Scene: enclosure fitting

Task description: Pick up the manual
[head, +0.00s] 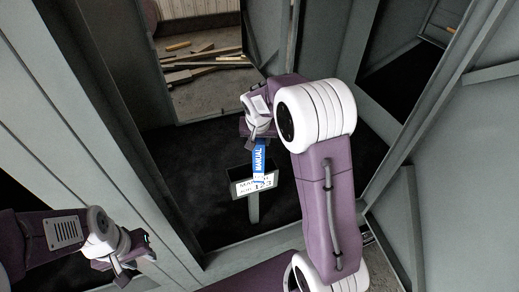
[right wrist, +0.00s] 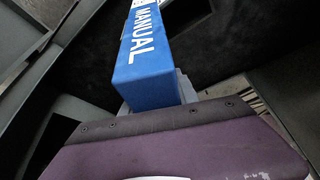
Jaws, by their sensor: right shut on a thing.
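The manual (head: 259,160) is a blue, narrow block with white lettering. My right gripper (head: 259,136) is shut on its upper end, and the manual hangs below the jaws. In the right wrist view the manual (right wrist: 148,55) extends away from the gripper. Its lower end overlaps a holder with a white label (head: 254,187) in the head view; I cannot tell whether it is still inside. My left gripper (head: 131,268) is at the lower left, empty and far from the manual, with its fingers apart.
The holder stands on a post (head: 254,210) over a dark floor (head: 205,190) inside a grey-walled enclosure. A grey frame post (head: 115,110) stands between my left gripper and the holder. Wood planks (head: 205,65) lie beyond the opening at the back.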

